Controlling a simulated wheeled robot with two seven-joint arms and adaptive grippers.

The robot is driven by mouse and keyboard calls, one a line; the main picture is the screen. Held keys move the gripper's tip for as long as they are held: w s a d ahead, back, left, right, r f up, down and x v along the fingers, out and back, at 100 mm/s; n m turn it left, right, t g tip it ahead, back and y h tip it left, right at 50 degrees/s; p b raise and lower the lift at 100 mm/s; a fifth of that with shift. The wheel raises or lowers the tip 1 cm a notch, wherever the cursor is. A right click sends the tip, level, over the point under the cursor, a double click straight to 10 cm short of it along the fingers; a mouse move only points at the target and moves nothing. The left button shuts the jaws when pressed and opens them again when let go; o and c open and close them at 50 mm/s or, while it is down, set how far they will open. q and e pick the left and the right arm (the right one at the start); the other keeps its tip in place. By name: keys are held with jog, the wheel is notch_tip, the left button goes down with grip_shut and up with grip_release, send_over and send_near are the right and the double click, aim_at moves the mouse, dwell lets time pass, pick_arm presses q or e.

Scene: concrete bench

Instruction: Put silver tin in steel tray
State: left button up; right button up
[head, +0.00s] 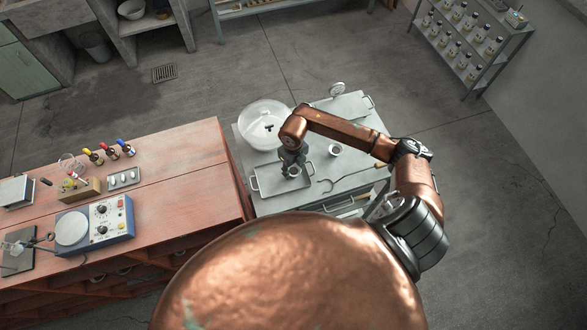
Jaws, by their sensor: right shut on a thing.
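The steel tray (268,184) is a shallow grey rectangle with a handle at each end, on the grey bench. My right gripper (291,168) points down over the tray's right part. It is shut on the silver tin (293,172), a small round open-topped tin. The tin is over the tray in this view; whether it touches the tray floor cannot be told. My gripper and wrist hide part of the tin and of the tray. My left gripper is not in view.
A round clear bowl (262,118) stands behind the tray. A small pale cup (335,149) and a fork-like tool (326,185) lie to the right. A flat grey board (342,106) is at the back. A red wooden bench (180,160) with instruments adjoins on the left.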

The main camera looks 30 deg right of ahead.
aim_at(293, 171)
jog(key=shift+f, duration=0.2)
jog(key=o, duration=1.1)
jog(key=shift+o, duration=0.2)
jog(key=shift+r, duration=0.15)
notch_tip(293, 171, up, 12)
jog(key=shift+b, duration=0.45)
jog(key=shift+r, duration=0.1)
jog(key=shift+a, duration=0.1)
